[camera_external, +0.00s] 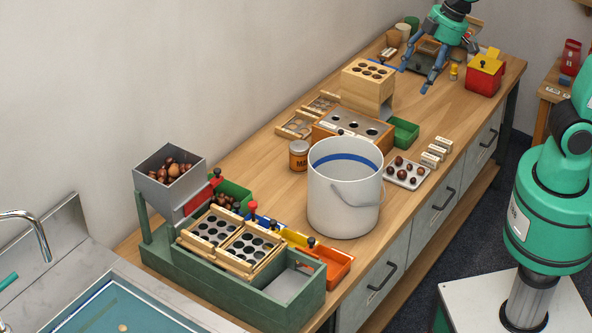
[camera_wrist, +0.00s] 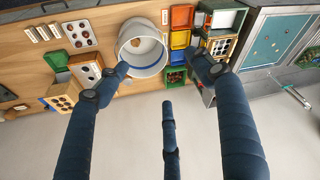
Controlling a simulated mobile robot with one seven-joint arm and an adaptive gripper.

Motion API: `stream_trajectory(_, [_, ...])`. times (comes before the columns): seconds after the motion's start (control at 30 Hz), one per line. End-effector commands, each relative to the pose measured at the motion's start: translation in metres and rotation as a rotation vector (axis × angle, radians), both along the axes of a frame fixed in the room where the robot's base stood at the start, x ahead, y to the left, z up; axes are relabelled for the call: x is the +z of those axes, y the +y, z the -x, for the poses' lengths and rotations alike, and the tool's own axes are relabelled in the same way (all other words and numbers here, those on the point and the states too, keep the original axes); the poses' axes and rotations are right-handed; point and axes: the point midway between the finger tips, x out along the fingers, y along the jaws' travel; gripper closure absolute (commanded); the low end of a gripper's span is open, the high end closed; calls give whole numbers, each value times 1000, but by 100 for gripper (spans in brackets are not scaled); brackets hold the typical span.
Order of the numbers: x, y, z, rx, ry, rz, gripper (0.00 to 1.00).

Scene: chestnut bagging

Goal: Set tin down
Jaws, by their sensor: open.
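An orange-brown tin (camera_external: 299,155) with a pale lid and a dark-lettered label stands upright on the wooden bench. It is just left of the large white bucket (camera_external: 330,205), near the wooden box with round holes (camera_external: 340,137). My gripper (camera_external: 430,72) is at the far end of the bench, well away from the tin. Its blue fingers are spread, with nothing seen between them. In the wrist view my gripper (camera_wrist: 160,75) also shows its fingers apart. The bucket (camera_wrist: 150,70) shows there beyond the fingertips; I cannot clearly make out the tin in that view.
A green rack with a chestnut hopper (camera_external: 170,178) and hole plates stands at the near left. A chestnut tray (camera_external: 420,178) lies right of the bucket. A red box with yellow lid (camera_external: 483,82) stands near my gripper. Bare wood (camera_external: 425,112) lies in front of my gripper.

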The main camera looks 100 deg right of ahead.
Motion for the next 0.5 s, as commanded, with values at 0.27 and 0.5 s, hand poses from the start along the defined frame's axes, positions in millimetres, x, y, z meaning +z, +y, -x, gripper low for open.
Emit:
stream_trajectory(0.27, [5, 41, 69, 50, -59, 0, 33])
stream_trajectory(0.5, [-2, 67, 124, 88, -108, -5, 33])
